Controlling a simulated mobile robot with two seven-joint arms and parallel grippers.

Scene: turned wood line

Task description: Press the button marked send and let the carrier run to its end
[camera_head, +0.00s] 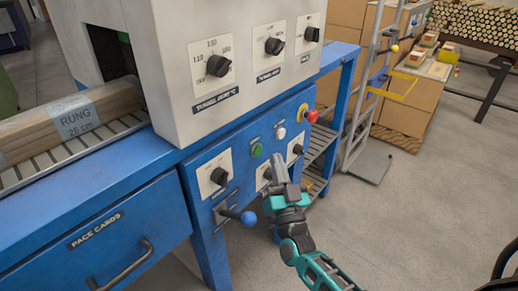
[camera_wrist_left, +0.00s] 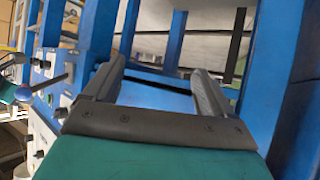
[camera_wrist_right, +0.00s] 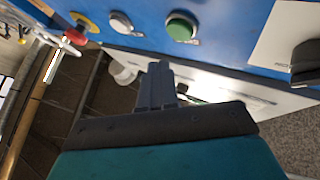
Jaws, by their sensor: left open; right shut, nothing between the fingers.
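A green button (camera_head: 257,150) and a white button (camera_head: 281,133) sit on the blue control panel (camera_head: 236,150); their small labels are too small to read, so I cannot tell which is marked send. Both buttons also show in the right wrist view, the green one (camera_wrist_right: 181,27) right of the white one (camera_wrist_right: 121,22). My right gripper (camera_head: 277,163) is shut and empty, just in front of the panel below the buttons, apart from them. My left gripper (camera_wrist_left: 155,65) is open and empty beside blue frame posts; the head view does not show it. I cannot make out a carrier.
A red knob (camera_head: 312,116) on a yellow base stands out right of the buttons. Black dials and a blue-ball lever (camera_head: 248,218) are nearby. A labelled wood bundle (camera_head: 75,118) lies on rollers at the tunnel mouth.

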